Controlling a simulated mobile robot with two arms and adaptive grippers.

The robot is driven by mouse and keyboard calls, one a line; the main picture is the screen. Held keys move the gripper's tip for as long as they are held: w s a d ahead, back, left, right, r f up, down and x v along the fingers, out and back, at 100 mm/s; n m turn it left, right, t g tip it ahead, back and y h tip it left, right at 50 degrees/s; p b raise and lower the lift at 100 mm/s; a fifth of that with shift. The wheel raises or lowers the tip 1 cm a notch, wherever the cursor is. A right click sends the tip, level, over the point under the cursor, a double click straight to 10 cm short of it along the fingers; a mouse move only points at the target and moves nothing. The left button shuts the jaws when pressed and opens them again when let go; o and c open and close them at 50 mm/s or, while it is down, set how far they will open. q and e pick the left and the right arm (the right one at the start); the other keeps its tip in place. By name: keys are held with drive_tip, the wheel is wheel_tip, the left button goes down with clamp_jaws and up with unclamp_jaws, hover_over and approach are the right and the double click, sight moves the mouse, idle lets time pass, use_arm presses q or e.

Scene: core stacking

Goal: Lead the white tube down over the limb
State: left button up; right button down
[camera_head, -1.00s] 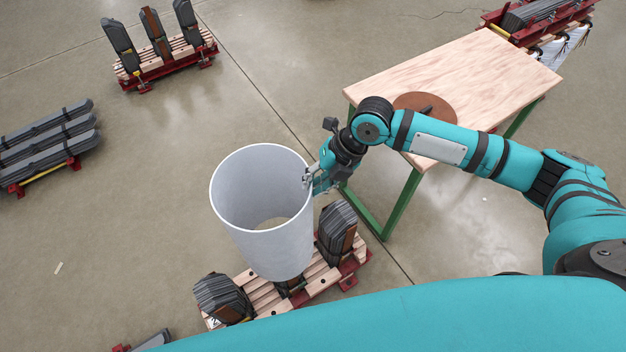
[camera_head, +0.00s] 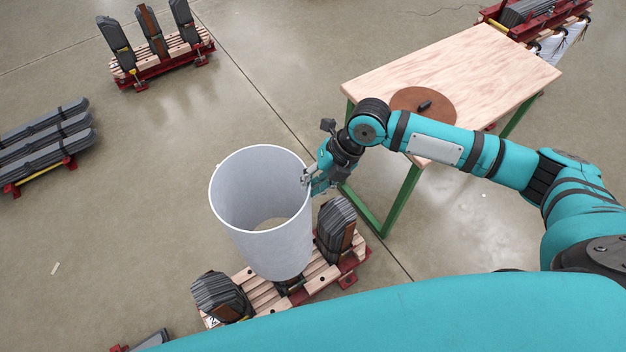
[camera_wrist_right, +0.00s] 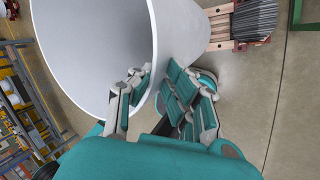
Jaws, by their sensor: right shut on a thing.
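The white tube (camera_head: 262,245) is a wide open cylinder, slightly tilted in the head view. It stands over the middle of a low core with dark laminated limbs. My right gripper (camera_head: 308,181) is shut on the tube's wall at the upper right rim; the wrist view shows one finger inside the tube (camera_wrist_right: 90,60) and the other outside. The middle limb (camera_head: 289,285) is mostly hidden behind the tube; only a little shows at its lower edge. How far the tube surrounds it I cannot tell. My left gripper is not in view.
The right outer limb (camera_head: 336,230) is close beside the tube; the left outer limb (camera_head: 219,296) is at its lower left. A wooden table (camera_head: 480,75) with a brown disc (camera_head: 408,100) is at the right. Another core (camera_head: 160,62) stands behind.

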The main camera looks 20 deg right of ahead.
wheel_tip(320, 180, down, 6)
drive_tip(key=b, duration=0.4)
drive_tip(key=shift+f, duration=0.25)
idle(1.2)
drive_tip(key=shift+f+b, duration=0.1)
drive_tip(key=shift+b, duration=0.25)
idle(0.6)
wheel_tip(320, 180, down, 9)
drive_tip(key=b, duration=0.6)
idle(0.5)
idle(0.4)
drive_tip(key=shift+b, duration=0.3)
wheel_tip(320, 180, down, 9)
drive_tip(key=b, duration=0.6)
drive_tip(key=shift+b, duration=0.4)
idle(0.5)
